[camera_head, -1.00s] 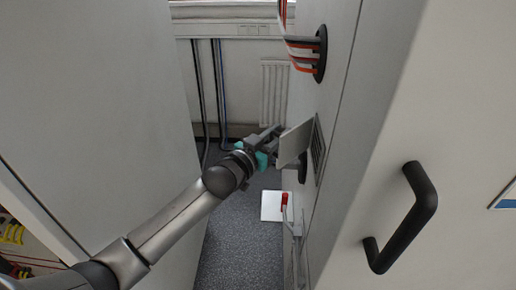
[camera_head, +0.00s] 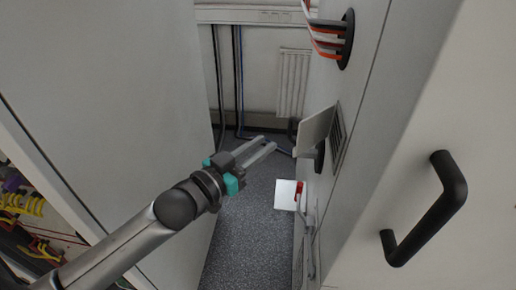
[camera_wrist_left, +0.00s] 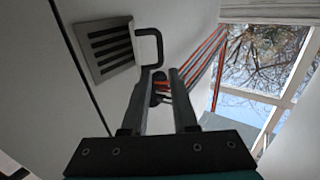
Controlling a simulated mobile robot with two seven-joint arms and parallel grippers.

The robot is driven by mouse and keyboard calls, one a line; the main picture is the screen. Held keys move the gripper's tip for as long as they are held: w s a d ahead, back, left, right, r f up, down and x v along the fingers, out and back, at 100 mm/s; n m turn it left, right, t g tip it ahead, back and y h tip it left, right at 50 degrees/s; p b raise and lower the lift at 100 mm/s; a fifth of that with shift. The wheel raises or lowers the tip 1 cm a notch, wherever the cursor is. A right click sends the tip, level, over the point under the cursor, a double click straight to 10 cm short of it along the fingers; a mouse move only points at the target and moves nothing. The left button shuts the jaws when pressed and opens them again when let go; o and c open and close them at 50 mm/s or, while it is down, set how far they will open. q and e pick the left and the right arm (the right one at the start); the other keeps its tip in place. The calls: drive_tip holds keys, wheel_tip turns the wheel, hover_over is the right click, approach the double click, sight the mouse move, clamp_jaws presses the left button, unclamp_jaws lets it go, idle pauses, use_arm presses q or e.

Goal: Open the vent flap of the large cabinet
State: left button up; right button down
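The large cabinet (camera_head: 360,135) stands on the right. Its vent flap (camera_head: 315,130) is a light grey plate standing out at an angle from the cabinet side, with the slotted vent (camera_head: 338,139) uncovered beside it. The dark slots (camera_wrist_left: 110,47) also show at the upper left of the left wrist view, next to a black bar handle (camera_wrist_left: 158,42). My left gripper (camera_head: 267,144) is left of the flap and apart from it. Its two fingers have an empty gap between them, also seen in the left wrist view (camera_wrist_left: 160,82). My right gripper is in neither view.
A black door handle (camera_head: 440,210) juts out at the right. Cables (camera_head: 328,35) enter the cabinet above the vent. A tall grey cabinet (camera_head: 110,100) bounds the aisle on the left. A white sheet or panel (camera_head: 285,195) lies low beside the large cabinet.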

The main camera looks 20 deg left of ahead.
sight(308, 126)
use_arm(q)
drive_tip(key=shift+s+a, duration=0.1)
drive_tip(key=shift+s, duration=0.2)
drive_tip(key=c, duration=0.3)
drive_tip(key=shift+m, duration=0.6)
clamp_jaws()
drive_tip(key=w+d+m, duration=0.2)
drive_tip(key=w+m, duration=0.1)
drive_tip(key=m, duration=0.5)
drive_tip(key=w+d+f+m+p, duration=0.1)
drive_tip(key=w+m, duration=0.3)
drive_tip(key=m, duration=0.4)
drive_tip(key=shift+d+y+p, duration=0.3)
drive_tip(key=shift+d, duration=0.15)
